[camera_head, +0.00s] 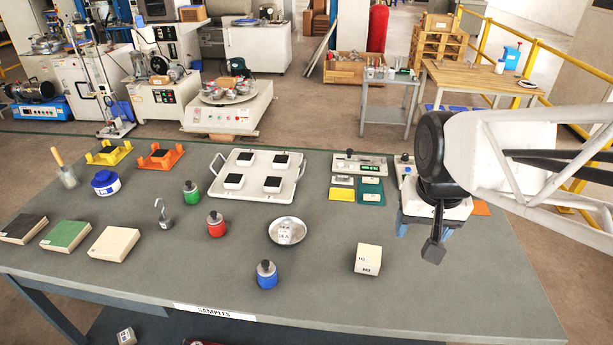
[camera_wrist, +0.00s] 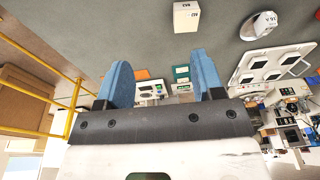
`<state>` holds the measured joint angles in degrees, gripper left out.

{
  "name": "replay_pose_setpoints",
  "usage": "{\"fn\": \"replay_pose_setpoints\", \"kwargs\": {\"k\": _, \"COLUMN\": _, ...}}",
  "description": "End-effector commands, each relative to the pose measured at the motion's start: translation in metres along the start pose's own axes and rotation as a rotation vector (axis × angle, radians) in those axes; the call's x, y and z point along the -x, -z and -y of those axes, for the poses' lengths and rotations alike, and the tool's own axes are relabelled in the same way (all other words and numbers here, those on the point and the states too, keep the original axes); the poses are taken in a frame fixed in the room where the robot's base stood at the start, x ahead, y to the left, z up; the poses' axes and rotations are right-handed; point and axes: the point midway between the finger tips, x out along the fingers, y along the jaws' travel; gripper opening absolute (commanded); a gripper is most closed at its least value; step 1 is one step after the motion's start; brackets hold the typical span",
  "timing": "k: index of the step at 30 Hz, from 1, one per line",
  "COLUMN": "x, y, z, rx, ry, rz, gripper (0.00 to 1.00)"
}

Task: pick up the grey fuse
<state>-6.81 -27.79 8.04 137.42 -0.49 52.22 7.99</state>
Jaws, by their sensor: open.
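I cannot pick out a grey fuse with certainty in either view. A small grey hooked piece (camera_head: 164,215) stands left of centre on the table in the head view; it looks like a hooked weight. My gripper (camera_wrist: 163,75) is open and empty, with its two blue fingers wide apart in the wrist view. In the head view my gripper (camera_head: 419,238) hangs above the right part of the table, away from the hooked piece. My arm hides part of the instruments behind it.
The grey table (camera_head: 330,285) holds a white labelled block (camera_head: 368,259), a metal dish (camera_head: 287,231), blue (camera_head: 267,275), red (camera_head: 216,225) and green (camera_head: 191,193) bottles, and a white tray (camera_head: 215,160) with black-topped pieces. Tiles lie at left. The front right is clear.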

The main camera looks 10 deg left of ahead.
Motion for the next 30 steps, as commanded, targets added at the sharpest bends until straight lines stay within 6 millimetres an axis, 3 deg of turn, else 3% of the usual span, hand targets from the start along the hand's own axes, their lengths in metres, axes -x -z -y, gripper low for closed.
{"fn": "replay_pose_setpoints", "kwargs": {"k": 6, "x": -0.021, "y": 0.043, "z": 0.04, "rx": 0.006, "ry": 0.007, "rz": 0.038, "gripper": 0.62}}
{"fn": "replay_pose_setpoints", "kwargs": {"k": 15, "x": -0.058, "y": 0.092, "z": 0.102, "rx": 0.009, "ry": 0.009, "rz": 0.083, "gripper": 0.62}}
{"fn": "replay_pose_setpoints", "kwargs": {"k": 30, "x": -0.141, "y": 0.141, "z": 0.227, "rx": 0.015, "ry": -0.007, "rz": 0.154, "gripper": 0.62}}
